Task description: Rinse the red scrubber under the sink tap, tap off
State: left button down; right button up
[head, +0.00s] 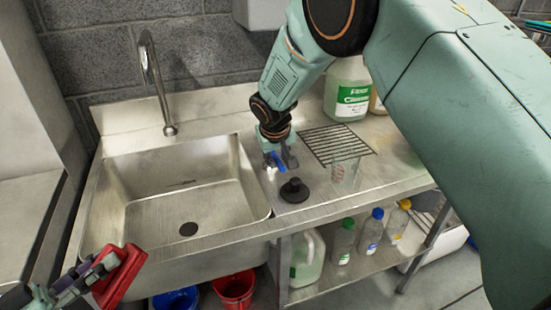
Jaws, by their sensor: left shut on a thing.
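The red scrubber (122,274) is at the lower left, in front of the sink's front edge. My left gripper (97,279) is shut on it and holds it outside the basin. The steel sink (190,205) has an empty-looking basin with a dark drain. The tap (158,88) arches up behind the basin, and no water shows from it. My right gripper (279,160) is at the counter just right of the basin, beside a small blue part (277,160). Whether its fingers touch or grip that part is unclear.
A black plug-like piece (294,190) and a clear beaker (345,174) stand on the counter near my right gripper. A cleaner jug (347,92) stands behind the drain grille (336,143). Bottles sit on the shelf below, with red (235,287) and blue (176,299) buckets beneath the sink.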

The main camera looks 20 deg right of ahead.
jog(key=shift+o, duration=0.6)
jog(key=shift+f, duration=0.1)
jog(key=shift+s, duration=0.1)
jog(key=v, duration=1.2)
pick_arm(q)
jog(key=shift+s, duration=0.1)
pick_arm(e)
jog(key=shift+f, duration=0.15)
